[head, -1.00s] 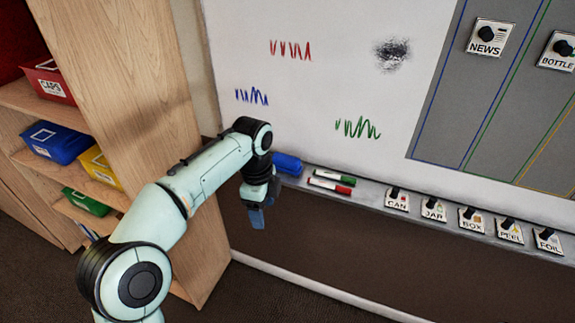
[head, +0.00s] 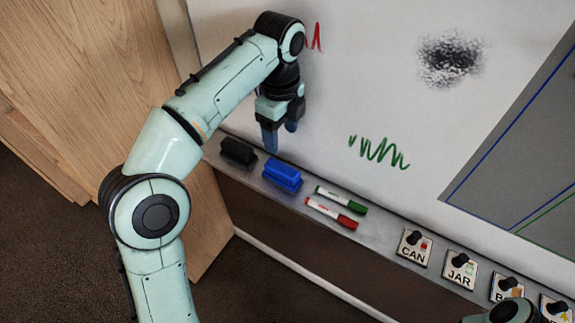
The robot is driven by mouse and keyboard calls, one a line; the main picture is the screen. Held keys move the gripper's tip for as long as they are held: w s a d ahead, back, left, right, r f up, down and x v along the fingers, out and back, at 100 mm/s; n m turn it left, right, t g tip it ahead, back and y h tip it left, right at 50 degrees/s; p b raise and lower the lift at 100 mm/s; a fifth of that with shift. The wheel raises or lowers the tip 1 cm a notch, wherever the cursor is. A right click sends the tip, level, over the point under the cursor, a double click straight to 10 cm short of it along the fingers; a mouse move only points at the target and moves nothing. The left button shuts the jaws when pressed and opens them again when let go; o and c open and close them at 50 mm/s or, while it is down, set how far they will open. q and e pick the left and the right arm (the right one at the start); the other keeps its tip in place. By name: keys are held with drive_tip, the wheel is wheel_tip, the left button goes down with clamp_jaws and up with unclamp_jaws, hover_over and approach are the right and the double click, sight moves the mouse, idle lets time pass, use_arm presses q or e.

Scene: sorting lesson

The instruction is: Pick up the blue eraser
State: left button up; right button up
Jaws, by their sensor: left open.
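The blue eraser (head: 283,177) lies on the tray ledge (head: 236,180) below the whiteboard. My left gripper (head: 280,138) is open and empty, fingers pointing down, in front of the whiteboard. In the picture its fingertips are just above the blue eraser, apart from it. My right gripper is not in view; a small piece of what looks like my right arm (head: 508,312) shows at the bottom right.
A black eraser (head: 239,152) lies left of the blue one. A green-capped marker (head: 341,199) and a red-capped marker (head: 331,213) lie to its right. Farther right are label cards such as CAN (head: 414,250) and JAR (head: 460,271). A wooden cabinet side (head: 110,75) stands at left.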

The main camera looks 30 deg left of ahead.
use_arm(q)
drive_tip(key=b, duration=0.2)
hover_over(282, 168)
wheel_tip(282, 168, down, 6)
drive_tip(key=shift+a+f, duration=0.1)
drive_tip(key=shift+f, duration=0.6)
wheel_tip(282, 168, down, 5)
drive_tip(key=shift+r+b, duration=0.1)
drive_tip(key=shift+b, duration=0.8)
drive_tip(key=c, duration=1.1)
use_arm(e)
drive_tip(key=f, duration=0.1)
drive_tip(key=s+f, duration=0.1)
drive_tip(key=f, duration=0.2)
drive_tip(key=shift+s+f, duration=0.25)
drive_tip(key=shift+s, duration=0.05)
